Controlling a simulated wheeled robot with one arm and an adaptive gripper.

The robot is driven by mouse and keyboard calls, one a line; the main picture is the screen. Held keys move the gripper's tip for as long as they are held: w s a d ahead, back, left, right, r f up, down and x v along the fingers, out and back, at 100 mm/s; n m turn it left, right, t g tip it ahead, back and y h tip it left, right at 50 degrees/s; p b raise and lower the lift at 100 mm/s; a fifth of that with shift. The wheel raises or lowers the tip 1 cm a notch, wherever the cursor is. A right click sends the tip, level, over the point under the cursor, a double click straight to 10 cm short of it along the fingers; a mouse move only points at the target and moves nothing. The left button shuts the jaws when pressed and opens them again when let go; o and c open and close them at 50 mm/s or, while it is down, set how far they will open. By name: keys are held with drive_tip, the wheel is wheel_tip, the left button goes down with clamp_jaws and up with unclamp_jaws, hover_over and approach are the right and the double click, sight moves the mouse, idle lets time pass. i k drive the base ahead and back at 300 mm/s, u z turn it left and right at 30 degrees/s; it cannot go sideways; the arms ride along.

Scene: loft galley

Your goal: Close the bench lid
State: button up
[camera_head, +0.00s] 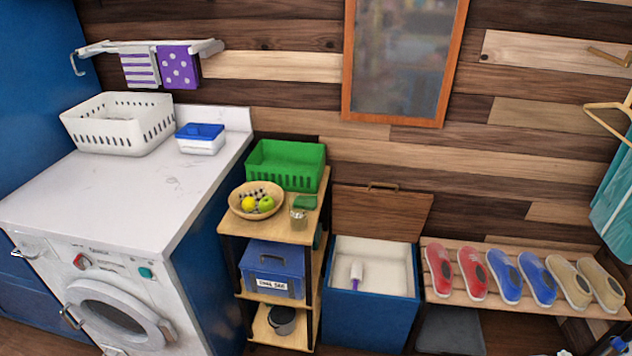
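The bench (368,318) is a blue box with a pale interior, standing against the plank wall between the shelf unit and the shoe rack. Its brown wooden lid (380,213) is open, raised at the back and leaning toward the wall. A brass-coloured handle (383,186) sits at the lid's upper edge. A white roller-like item with a purple handle (356,272) is inside the bench. I do not see my gripper clearly in this view.
A wooden shelf unit (230,226) stands close at the bench's left, with a green basket (287,178) on top. A slatted shoe rack (500,304) with several shoes is close at its right. A washing machine (112,318) is farther left. A mirror (400,60) hangs above.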

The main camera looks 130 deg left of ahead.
sight(396, 215)
drive_tip(key=u, duration=4)
drive_tip(key=i, duration=0.9)
drive_tip(key=u, duration=0.5)
drive_tip(key=i, duration=1)
drive_tip(key=u, duration=0.05)
